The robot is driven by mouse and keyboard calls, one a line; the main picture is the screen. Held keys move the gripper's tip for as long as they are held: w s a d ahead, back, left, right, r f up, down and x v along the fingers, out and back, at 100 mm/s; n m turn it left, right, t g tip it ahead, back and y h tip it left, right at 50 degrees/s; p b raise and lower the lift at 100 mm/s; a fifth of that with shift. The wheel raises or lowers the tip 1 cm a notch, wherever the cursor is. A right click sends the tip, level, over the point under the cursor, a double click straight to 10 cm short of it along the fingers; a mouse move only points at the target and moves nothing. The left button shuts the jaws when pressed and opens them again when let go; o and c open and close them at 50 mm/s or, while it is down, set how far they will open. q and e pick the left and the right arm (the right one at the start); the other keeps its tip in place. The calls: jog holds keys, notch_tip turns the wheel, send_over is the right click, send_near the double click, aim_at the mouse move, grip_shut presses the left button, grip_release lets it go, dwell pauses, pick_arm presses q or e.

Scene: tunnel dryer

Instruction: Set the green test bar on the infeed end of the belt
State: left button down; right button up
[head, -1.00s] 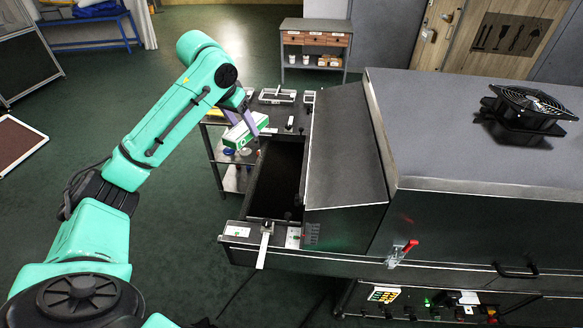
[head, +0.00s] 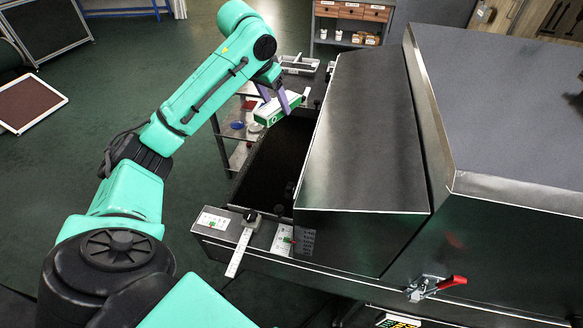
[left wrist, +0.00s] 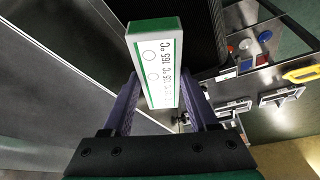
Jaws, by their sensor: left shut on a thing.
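The green test bar (head: 281,106), a green and white block, shows temperature markings in the left wrist view (left wrist: 158,65). My left gripper (head: 282,101) is shut on it, with a purple finger on each side. The gripper holds the bar over the far part of the belt's open infeed end. The dark belt (head: 270,165) lies in the open bed left of the sloping hood. It also shows in the left wrist view (left wrist: 185,25). The gap between bar and belt is hard to judge. My right gripper is not in view.
The dryer's grey hood (head: 365,130) rises close to the right of the bar. A ruler-like white strip (head: 239,252) hangs at the near edge. A side shelf (head: 238,125) with small items stands beyond the bed. A red-handled clamp (head: 437,286) is on the housing.

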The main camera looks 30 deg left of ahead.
pick_arm(q)
jog(key=b, duration=0.3)
send_over(283, 174)
jog(key=s, duration=0.1)
notch_tip(283, 174, down, 6)
jog(key=r, duration=0.1)
jog(key=f, duration=1.9)
jog(key=shift+s+f, duration=0.2)
jog(key=shift+s, duration=0.05)
jog(key=shift+a+f, duration=0.1)
jog(key=shift+f, duration=0.2)
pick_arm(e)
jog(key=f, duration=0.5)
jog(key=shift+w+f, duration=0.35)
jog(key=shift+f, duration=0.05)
pick_arm(q)
jog(key=shift+c, duration=0.9)
grip_release()
jog(key=shift+f, duration=0.1)
jog(key=v, duration=1.2)
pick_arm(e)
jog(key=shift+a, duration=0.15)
pick_arm(q)
jog(key=shift+w, duration=0.1)
